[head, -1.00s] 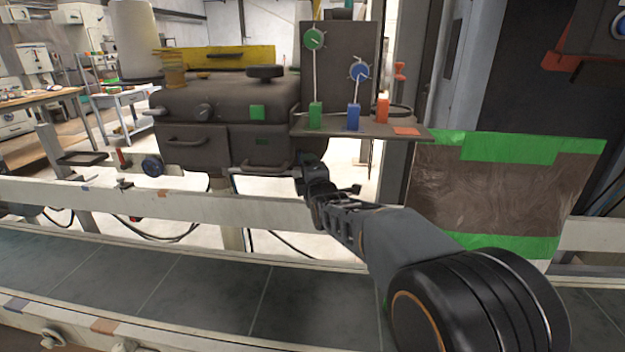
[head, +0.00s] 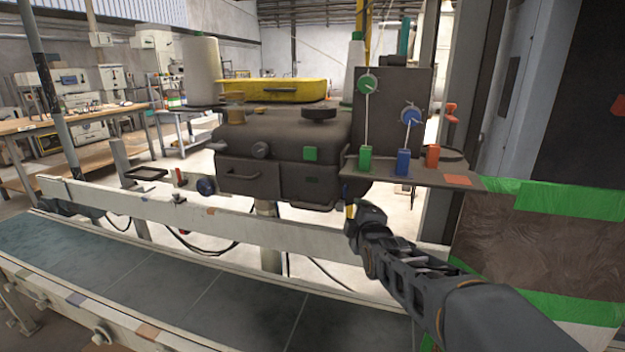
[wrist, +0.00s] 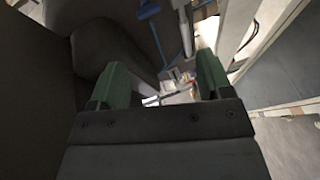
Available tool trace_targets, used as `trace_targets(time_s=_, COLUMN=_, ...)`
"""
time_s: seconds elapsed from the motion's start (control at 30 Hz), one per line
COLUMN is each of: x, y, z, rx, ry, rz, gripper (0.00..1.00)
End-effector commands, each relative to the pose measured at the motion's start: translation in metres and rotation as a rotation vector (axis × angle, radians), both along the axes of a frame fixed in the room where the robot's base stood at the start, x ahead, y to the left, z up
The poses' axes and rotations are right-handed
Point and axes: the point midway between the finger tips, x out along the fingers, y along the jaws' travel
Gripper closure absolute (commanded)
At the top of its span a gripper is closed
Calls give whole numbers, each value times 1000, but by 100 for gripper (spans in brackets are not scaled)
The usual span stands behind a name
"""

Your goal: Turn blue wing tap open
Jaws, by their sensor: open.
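My gripper (head: 354,207) is below the dark shelf, near the right end of the machine body in the head view. A small blue piece (head: 346,190) shows just above it, beside a yellow bit. In the wrist view a blue winged handle (wrist: 148,11) shows at the top, beyond the fingers and apart from them; it looks like the blue wing tap. The two green fingers of my gripper (wrist: 160,76) are spread with no tap between them. Whether the blue piece in the head view is this same tap, I cannot tell.
The dark shelf (head: 390,174) carries green, blue and orange blocks above my gripper. A pale rail (head: 150,206) and conveyor (head: 150,275) run in front. A brown, green-edged panel (head: 540,240) stands at right.

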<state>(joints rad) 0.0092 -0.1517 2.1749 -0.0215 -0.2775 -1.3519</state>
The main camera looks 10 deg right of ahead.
Motion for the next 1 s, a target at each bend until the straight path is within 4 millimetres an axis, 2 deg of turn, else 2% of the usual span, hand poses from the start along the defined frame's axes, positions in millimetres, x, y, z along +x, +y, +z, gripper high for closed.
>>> trace_targets(time_s=0.03, x=-12, y=1, z=27, rx=84, ry=66, rz=-18, gripper=28)
trace_targets(time_s=0.1, x=-33, y=1, z=37, rx=234, ry=188, rz=-66, gripper=28)
trace_targets(time_s=0.27, x=-92, y=3, z=54, rx=566, ry=464, rz=-250, gripper=28)
trace_targets(time_s=0.4, x=-145, y=4, z=66, rx=795, ry=660, rz=-463, gripper=28)
trace_targets(time_s=0.6, x=-206, y=6, z=80, rx=992, ry=830, rz=-744, gripper=28)
trace_targets(time_s=0.8, x=-235, y=7, z=84, rx=1067, ry=894, rz=-899, gripper=28)
trace_targets(time_s=1.0, x=-240, y=7, z=82, rx=1081, ry=905, rz=-930, gripper=28)
